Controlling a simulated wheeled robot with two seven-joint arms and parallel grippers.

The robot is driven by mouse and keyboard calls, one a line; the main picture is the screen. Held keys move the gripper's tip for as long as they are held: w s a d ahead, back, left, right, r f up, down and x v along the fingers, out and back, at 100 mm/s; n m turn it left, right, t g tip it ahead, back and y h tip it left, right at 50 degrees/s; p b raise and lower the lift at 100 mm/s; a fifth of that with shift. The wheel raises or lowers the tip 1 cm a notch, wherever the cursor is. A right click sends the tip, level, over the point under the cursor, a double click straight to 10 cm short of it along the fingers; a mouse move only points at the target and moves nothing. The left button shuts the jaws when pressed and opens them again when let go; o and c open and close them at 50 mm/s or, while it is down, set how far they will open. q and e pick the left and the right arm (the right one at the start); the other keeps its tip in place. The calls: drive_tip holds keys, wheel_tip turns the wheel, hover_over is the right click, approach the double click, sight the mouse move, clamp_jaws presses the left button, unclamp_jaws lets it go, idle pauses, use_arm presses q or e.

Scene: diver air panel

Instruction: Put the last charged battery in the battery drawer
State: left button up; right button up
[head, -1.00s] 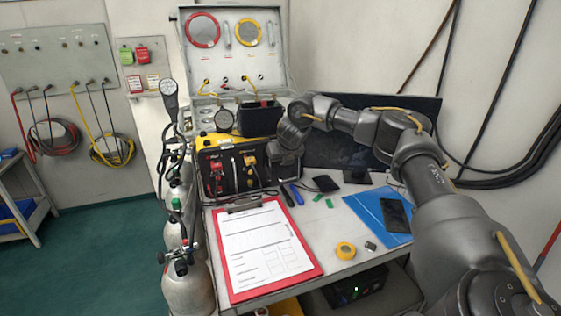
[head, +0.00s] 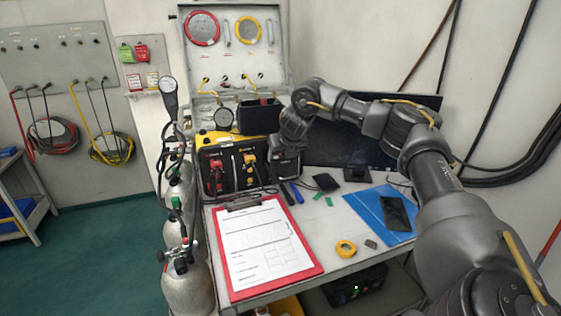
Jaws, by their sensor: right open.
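My right gripper (head: 286,172) points down at the right end of the black and yellow unit (head: 230,141), at the back of the table. It is open; its fingertips are small and dark against the unit, and I cannot tell whether they touch anything. The unit's front carries red and yellow connectors. An open black box (head: 259,117) stands above it, with something small and red at its top edge. I cannot make out a battery or tell which part is the battery drawer. My left gripper is out of view.
A red clipboard (head: 315,262) lies at the table's front left. A yellow tape roll (head: 346,248), a blue folder (head: 370,214) and a dark monitor (head: 345,148) are to the right. Gas cylinders (head: 187,285) stand left of the table. Small tools lie near my gripper.

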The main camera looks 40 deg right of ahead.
drive_tip(key=v, duration=0.8)
drive_tip(key=shift+s+a+r, duration=0.15)
drive_tip(key=shift+s+a, duration=0.1)
drive_tip(key=shift+w, duration=0.1)
